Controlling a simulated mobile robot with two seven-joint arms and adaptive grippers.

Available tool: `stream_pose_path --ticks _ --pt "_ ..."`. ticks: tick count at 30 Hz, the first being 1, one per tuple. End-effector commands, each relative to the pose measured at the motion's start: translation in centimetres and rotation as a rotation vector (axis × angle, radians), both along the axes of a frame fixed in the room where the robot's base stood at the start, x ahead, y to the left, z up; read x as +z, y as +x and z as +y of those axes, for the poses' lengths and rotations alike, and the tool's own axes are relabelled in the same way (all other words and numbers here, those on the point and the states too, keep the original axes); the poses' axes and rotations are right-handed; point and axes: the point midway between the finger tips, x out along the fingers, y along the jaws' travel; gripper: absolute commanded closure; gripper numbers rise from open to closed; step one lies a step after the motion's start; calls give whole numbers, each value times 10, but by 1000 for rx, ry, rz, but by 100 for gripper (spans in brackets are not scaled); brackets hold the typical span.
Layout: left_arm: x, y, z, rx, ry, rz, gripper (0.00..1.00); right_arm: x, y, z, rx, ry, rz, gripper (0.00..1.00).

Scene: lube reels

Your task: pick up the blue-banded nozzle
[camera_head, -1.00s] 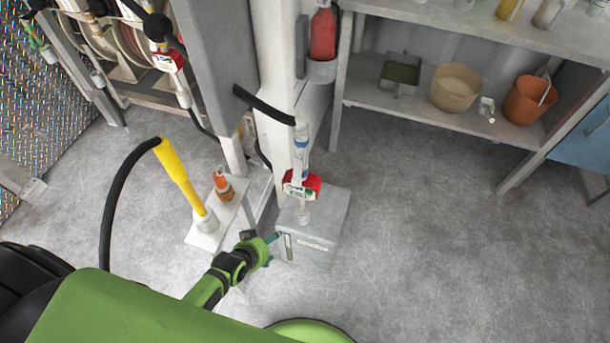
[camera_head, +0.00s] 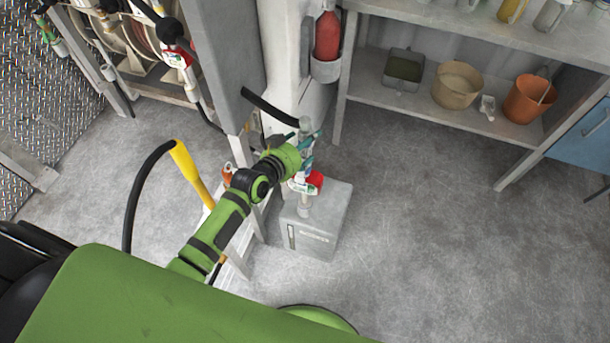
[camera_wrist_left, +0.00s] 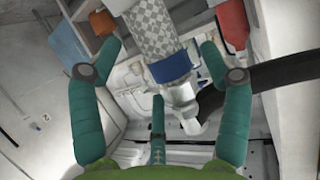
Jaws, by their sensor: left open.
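The blue-banded nozzle (camera_wrist_left: 152,28) has a grey checkered grip and a blue collar; in the wrist view it reaches down between my fingers from the top. In the head view the nozzle (camera_head: 305,125) stands upright in front of the white column, with a red and white block around its lower part. My left gripper (camera_wrist_left: 160,47) is open, one finger on each side of the nozzle with gaps and a third finger below. In the head view my left gripper (camera_head: 307,150) covers the nozzle's middle. My right gripper is not in view.
A grey box (camera_head: 325,225) stands under the nozzle. A black hose (camera_head: 268,105) runs to its top. A yellow-handled nozzle (camera_head: 188,168) is to the left, partly behind my arm. A shelf (camera_head: 400,103) with buckets is at the right. The floor at right is clear.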

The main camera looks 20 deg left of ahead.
Motion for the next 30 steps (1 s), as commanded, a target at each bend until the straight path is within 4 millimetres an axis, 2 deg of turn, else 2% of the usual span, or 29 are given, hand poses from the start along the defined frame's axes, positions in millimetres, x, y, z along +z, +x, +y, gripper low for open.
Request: stream_pose_path --ticks 4,12,13,17,18,19,30 --pt "-5 14 -3 1 1 -1 22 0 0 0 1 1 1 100" --pt "-7 16 -4 1 1 -1 22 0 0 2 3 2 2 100" --pt "-7 16 -4 1 1 -1 26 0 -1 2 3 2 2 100" --pt "-7 16 -4 1 1 -1 78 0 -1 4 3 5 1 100" --pt "-7 16 -4 1 2 0 94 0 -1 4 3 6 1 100" --pt "-7 15 -4 1 3 -1 100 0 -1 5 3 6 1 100" --pt "2 17 -3 1 2 -10 100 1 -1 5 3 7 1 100"
